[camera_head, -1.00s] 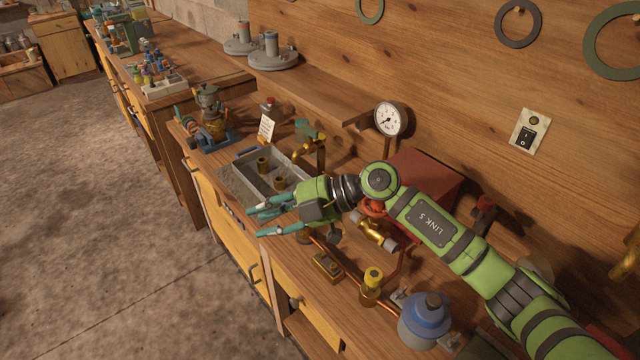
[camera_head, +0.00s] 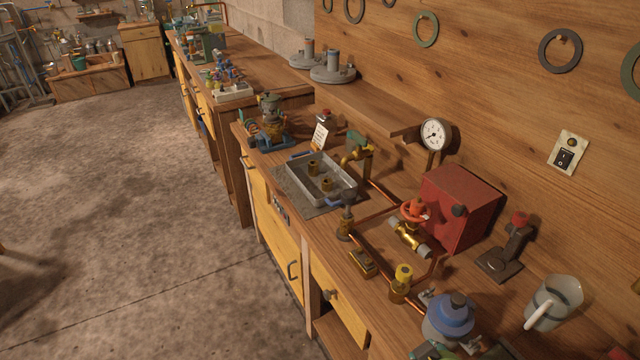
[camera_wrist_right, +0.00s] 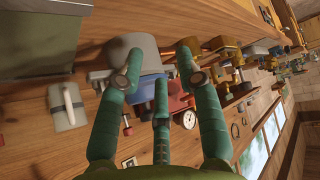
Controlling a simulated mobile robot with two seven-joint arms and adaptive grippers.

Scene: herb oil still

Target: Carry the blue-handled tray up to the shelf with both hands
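The grey metal tray (camera_head: 303,190) sits on the workbench on a flat grey plate, beside the brass tap. It has a blue handle (camera_head: 299,155) at its far end and another (camera_head: 340,203) at its near end. Small brass pieces (camera_head: 326,184) lie inside it. The wooden shelf (camera_head: 372,117) runs along the wall above and behind the tray. My right gripper (camera_wrist_right: 160,70) shows in the right wrist view with its fingers spread and nothing between them. It is away from the tray. My left gripper is in no view.
A red box (camera_head: 462,208), a red-wheeled valve (camera_head: 409,232) and copper pipes stand right of the tray. A blue-topped vessel (camera_head: 449,318) and a white mug (camera_head: 553,302) are nearer. Grey lids (camera_head: 333,73) occupy the shelf's far end; its near part looks clear.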

